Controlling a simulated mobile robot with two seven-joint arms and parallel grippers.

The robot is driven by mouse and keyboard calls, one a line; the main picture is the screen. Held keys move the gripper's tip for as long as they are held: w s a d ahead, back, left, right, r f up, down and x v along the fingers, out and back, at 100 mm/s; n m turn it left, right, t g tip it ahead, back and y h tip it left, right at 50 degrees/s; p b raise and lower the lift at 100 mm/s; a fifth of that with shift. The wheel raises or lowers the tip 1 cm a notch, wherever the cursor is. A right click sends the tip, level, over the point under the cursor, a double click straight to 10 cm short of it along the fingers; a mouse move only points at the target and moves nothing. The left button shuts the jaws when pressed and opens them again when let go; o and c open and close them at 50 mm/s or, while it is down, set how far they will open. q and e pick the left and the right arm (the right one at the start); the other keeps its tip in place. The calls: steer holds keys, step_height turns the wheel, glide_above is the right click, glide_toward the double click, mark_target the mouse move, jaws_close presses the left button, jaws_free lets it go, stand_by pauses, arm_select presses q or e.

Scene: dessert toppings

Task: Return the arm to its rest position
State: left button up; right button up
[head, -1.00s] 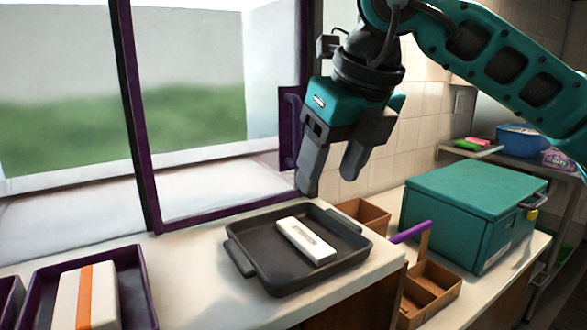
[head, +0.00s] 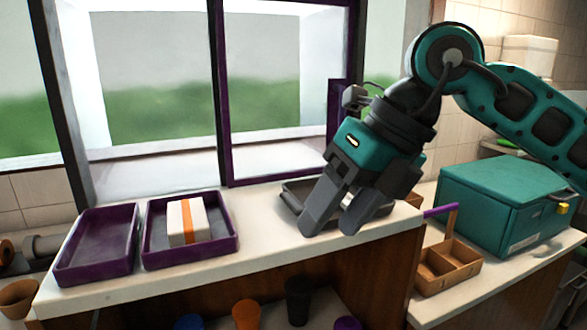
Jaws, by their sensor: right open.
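My right arm comes in from the right. Its right gripper (head: 334,222) is open and empty, pointing down in front of the dark grey tray (head: 292,196) on the counter. The gripper hides most of that tray, and the white block seen in it earlier is out of sight. My left gripper is not in view.
Two purple trays stand at the counter's left: one is empty (head: 76,274), the other (head: 202,256) holds a white box with an orange band (head: 186,222). At right are a teal box (head: 490,212) and a wooden caddy (head: 433,278). Cups (head: 297,300) stand below the counter.

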steer(key=s+a+m+g+y, duration=0.2)
steer(key=s+a+g+y, duration=0.4)
steer(key=a+y, duration=0.5)
steer(key=w+d+f+m+t+h+p, duration=0.15)
steer(key=w+d+f+m+t, duration=0.45)
steer(key=m+t, duration=0.7)
steer(key=w+d+f+m+t+h, duration=0.2)
steer(key=w+d+f+m+t, duration=0.3)
steer(key=f+m+t, duration=0.75)
steer(key=s+d+f+m+g+h, duration=0.5)
steer(key=s+f, duration=0.3)
steer(key=f, duration=0.4)
steer(key=s+d+f+m+g+h, duration=0.4)
steer(key=s+d+f+m+h, duration=0.2)
steer(key=f, duration=0.5)
steer(key=shift+s+d+f+m+g, duration=0.35)
steer(key=shift+s+d+m, duration=0.3)
steer(key=shift+s+d, duration=0.3)
